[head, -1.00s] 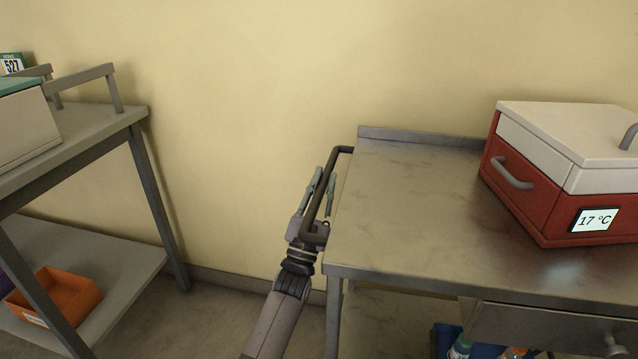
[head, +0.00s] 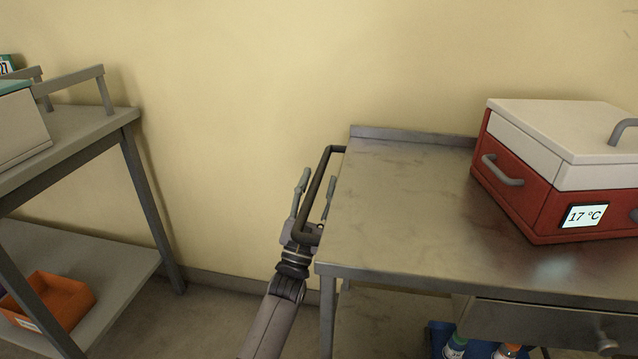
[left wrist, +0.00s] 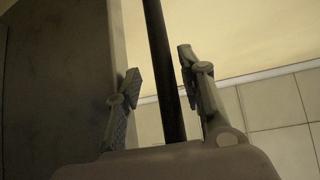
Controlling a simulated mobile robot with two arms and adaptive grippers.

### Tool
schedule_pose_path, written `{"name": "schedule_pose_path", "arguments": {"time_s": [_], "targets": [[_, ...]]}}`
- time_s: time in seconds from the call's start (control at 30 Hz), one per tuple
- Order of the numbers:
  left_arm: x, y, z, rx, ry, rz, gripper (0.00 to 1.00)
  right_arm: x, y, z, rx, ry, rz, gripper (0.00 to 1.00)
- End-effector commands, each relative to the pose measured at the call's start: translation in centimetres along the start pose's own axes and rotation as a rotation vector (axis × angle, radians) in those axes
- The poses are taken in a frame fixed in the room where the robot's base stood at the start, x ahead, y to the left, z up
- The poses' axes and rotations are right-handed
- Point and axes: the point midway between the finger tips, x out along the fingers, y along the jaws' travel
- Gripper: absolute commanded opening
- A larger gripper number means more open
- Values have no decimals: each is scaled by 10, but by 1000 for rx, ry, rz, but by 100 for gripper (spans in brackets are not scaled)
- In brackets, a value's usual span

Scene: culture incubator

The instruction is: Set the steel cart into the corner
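The steel cart (head: 400,215) stands at the right in the head view, with a raised back lip close to the yellow wall. Its dark bar handle (head: 321,190) sticks out from its left end. My left gripper (head: 314,195) is at this handle with its fingers apart, one on either side of the bar. In the left wrist view the bar (left wrist: 163,60) runs between the open fingers (left wrist: 160,88), with a gap on both sides. My right gripper is in neither view.
A red and white box (head: 545,180) reading 17 °C sits on the cart top. A grey shelf unit (head: 140,190) stands at the left, with an orange bin (head: 62,300) on its lower shelf. Bare floor (head: 215,315) lies between unit and cart. The wall (head: 230,120) is behind.

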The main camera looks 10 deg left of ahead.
Motion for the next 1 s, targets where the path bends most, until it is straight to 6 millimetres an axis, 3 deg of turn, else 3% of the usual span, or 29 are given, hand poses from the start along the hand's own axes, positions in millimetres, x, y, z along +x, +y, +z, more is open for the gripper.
{"name": "schedule_pose_path", "arguments": {"time_s": [0.5, 0.7, 1.0], "targets": [[-99, 1, 1, -2, -3, 1, 36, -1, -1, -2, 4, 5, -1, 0], [-113, 1, 0, -2, 0, 1, 36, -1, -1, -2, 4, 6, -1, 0], [-114, 1, 0, -1, 0, 1, 36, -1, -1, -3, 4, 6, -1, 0]]}}
